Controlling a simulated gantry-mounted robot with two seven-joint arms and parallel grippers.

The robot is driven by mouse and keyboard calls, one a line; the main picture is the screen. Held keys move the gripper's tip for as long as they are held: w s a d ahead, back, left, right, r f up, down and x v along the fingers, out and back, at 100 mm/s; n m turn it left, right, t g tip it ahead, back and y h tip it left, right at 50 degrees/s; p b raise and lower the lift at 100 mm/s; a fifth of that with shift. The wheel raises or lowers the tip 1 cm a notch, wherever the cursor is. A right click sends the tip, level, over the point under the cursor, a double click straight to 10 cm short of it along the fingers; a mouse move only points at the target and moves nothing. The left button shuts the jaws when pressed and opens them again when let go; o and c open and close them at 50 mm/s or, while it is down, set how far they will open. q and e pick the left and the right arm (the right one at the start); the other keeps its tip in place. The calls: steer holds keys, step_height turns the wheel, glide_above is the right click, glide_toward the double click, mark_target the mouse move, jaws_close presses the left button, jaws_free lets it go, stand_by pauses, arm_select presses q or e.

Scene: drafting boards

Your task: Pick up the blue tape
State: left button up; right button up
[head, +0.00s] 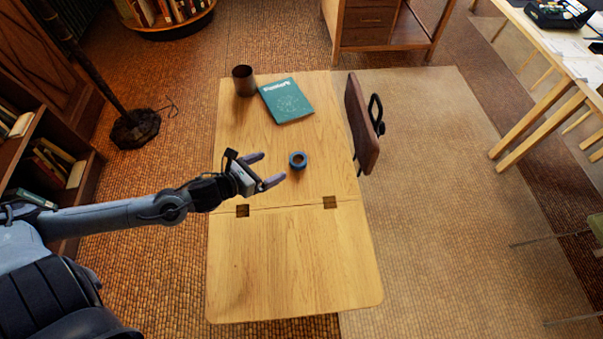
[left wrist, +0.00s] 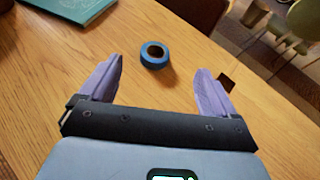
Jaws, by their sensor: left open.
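The blue tape (head: 298,160) is a small roll with a dark core, lying flat on the wooden table (head: 290,260). My left gripper (head: 276,169) is open and empty, just left of the tape, with its fingers pointing toward it. In the left wrist view the tape (left wrist: 155,55) lies ahead of the open fingers (left wrist: 160,84), roughly centred between them and apart from both. My right gripper is not in view.
A green book (head: 286,101) and a dark cup (head: 244,80) stand toward the table's far end. A brown chair (head: 361,125) is against the right edge. Two dark square cut-outs (head: 243,210) (head: 330,202) lie along the table's seam. The near half is clear.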

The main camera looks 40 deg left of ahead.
arm_select(q)
step_height(320, 180, down, 3)
steer(key=shift+w+f+b, duration=0.1)
steer(key=shift+w+b, duration=0.05)
steer(key=shift+b, duration=0.8)
steer(key=shift+w+f+b, duration=0.2)
steer(key=shift+f+b, duration=0.2)
steer(key=shift+b, duration=0.05)
steer(key=b, duration=0.2)
glide_toward(303, 157)
steer(key=shift+w+f, duration=0.35)
steer(key=shift+f, duration=0.15)
steer(key=shift+w+f, duration=0.2)
steer(key=shift+w, duration=0.25)
steer(key=shift+b+x, duration=1.05)
steer(key=shift+x, duration=1.15)
steer(key=shift+r, duration=0.1)
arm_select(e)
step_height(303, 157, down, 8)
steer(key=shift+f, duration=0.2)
arm_select(q)
steer(key=shift+c, duration=0.4)
steer(key=c, duration=1)
steer(key=shift+c, duration=0.2)
